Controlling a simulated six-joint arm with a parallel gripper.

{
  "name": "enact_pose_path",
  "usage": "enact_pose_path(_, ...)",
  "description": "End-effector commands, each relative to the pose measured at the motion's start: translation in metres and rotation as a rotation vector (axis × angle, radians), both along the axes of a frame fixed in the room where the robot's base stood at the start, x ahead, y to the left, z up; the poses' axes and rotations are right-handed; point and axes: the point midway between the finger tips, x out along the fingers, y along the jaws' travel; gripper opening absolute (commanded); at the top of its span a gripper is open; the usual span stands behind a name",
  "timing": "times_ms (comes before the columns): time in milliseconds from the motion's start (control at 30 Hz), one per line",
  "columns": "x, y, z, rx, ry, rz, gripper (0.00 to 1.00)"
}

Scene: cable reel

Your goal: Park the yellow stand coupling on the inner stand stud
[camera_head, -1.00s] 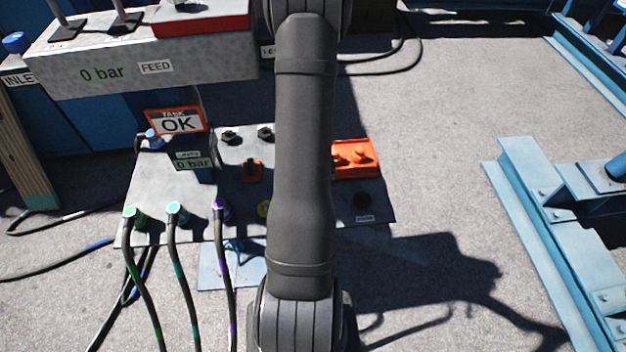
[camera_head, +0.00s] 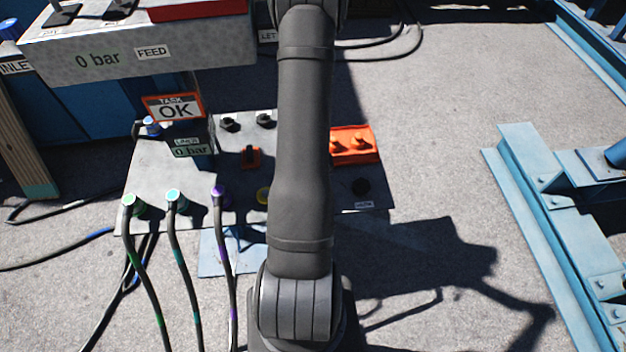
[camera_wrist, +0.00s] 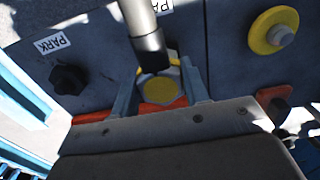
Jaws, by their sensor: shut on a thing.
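In the wrist view my gripper (camera_wrist: 160,92) is shut on the yellow coupling (camera_wrist: 159,90), with one finger on each side of it. A grey hose with a black end (camera_wrist: 146,30) runs up from the coupling. The coupling is at the panel beside a partly hidden label, at the inner park position. The stud there is hidden, so I cannot tell whether the coupling is seated on it. A bare black stud (camera_wrist: 68,78) with a PARK label (camera_wrist: 51,43) is to the left. In the head view my arm hides the gripper and coupling.
A yellow-ringed port (camera_wrist: 275,30) and an orange part (camera_wrist: 273,98) are right of my gripper. In the head view, green, cyan and purple hose couplings (camera_head: 218,193) stand at the panel's front left. An orange block (camera_head: 355,145) is right of my arm. Blue steel beams (camera_head: 530,200) lie farther right.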

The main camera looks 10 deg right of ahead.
Motion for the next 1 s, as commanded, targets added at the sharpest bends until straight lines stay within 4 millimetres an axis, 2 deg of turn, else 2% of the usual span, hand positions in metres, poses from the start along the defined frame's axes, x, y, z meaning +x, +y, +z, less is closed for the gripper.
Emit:
enact_pose_path(633,0.0003,-0.0001,-0.0093,0.0,-0.001,0.0,0.14)
enact_pose_path(667,0.0003,-0.0001,-0.0096,0.0,-0.001,0.0,0.44)
enact_pose_path(767,0.0003,-0.0001,-0.0092,0.0,-0.001,0.0,0.63)
enact_pose_path(800,0.0003,-0.0001,-0.0092,0.0,-0.001,0.0,0.67)
enact_pose_path(1000,-0.0001,0.0,-0.0094,0.0,0.0,0.0,0.67)
